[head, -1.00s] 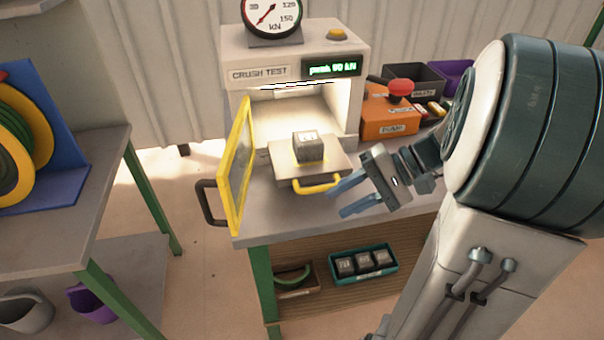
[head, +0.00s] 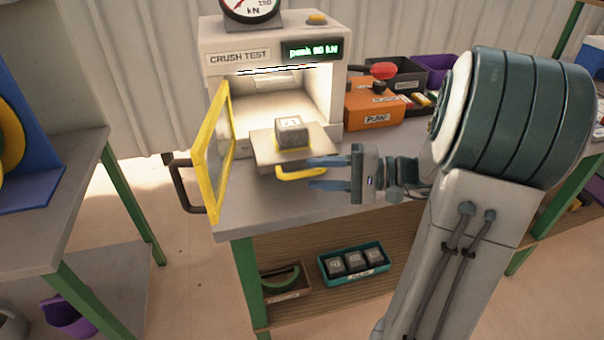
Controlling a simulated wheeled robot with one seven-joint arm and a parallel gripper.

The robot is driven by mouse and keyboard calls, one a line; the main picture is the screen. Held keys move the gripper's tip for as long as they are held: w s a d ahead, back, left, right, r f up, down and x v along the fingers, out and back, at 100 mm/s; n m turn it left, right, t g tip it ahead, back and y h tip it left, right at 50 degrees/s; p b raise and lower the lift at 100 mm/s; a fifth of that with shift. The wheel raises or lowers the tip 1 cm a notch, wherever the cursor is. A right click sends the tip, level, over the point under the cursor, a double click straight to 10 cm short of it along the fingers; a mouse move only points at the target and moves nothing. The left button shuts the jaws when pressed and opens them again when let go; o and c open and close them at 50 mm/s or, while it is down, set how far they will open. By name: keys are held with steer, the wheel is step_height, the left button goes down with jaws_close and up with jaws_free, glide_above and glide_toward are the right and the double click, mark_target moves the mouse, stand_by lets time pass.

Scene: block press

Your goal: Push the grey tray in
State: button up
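The grey tray (head: 263,153) sticks out of the front of the crush test press (head: 222,64). A grey block (head: 291,131) sits on it, over a yellow mark. The tray's yellow handle (head: 300,174) is at its front edge. The press door (head: 213,160), yellow-framed, stands open to the left. My gripper (head: 318,173) points left at the right end of the yellow handle. Its two blue fingers are apart, one behind and one in front of the handle's height in the picture. I cannot tell whether they touch it.
An orange pump box (head: 374,114) with a red lever stands right of the press, beside dark and purple bins. A teal tray of blocks (head: 353,264) lies on the shelf below. Bare bench top lies in front of the press.

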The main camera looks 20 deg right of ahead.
mark_target(312, 174)
steer(key=shift+x, duration=2.05)
